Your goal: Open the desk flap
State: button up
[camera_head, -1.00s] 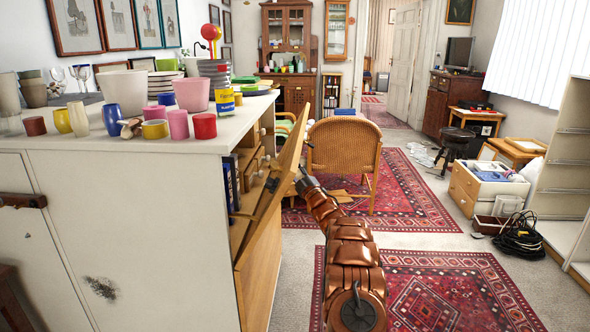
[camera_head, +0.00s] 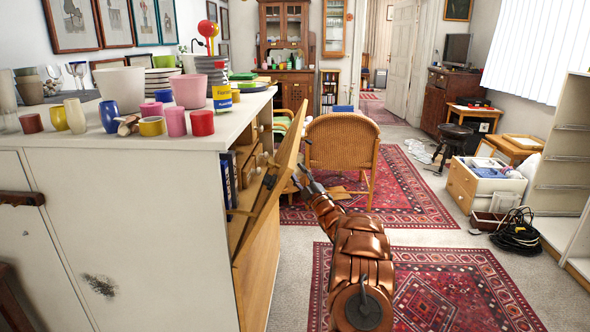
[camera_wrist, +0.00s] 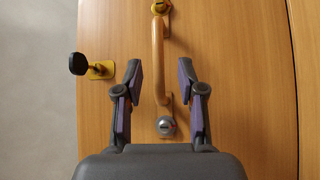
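The desk flap (camera_head: 281,168) is a wooden panel on the side of the white cabinet. It leans outward at the top, with a gap showing shelves and small drawers behind it. In the wrist view the flap's wood face (camera_wrist: 235,60) fills most of the picture. A light wooden bar handle (camera_wrist: 158,62) runs upright on it, with a round silver lock (camera_wrist: 166,126) below. My gripper (camera_wrist: 160,70) is open, with one finger on each side of the handle and visible gaps to both. In the head view my gripper (camera_head: 305,178) is beside the flap's outer face.
Cups and pots crowd the cabinet top (camera_head: 130,145). A wicker chair (camera_head: 343,145) stands just beyond my gripper. A black knob (camera_wrist: 78,64) on a brass plate sticks out left of the handle. Patterned rugs (camera_head: 425,290) cover open floor to the right.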

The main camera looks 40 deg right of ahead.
jog(key=v, duration=0.7)
jog(key=shift+a, duration=0.1)
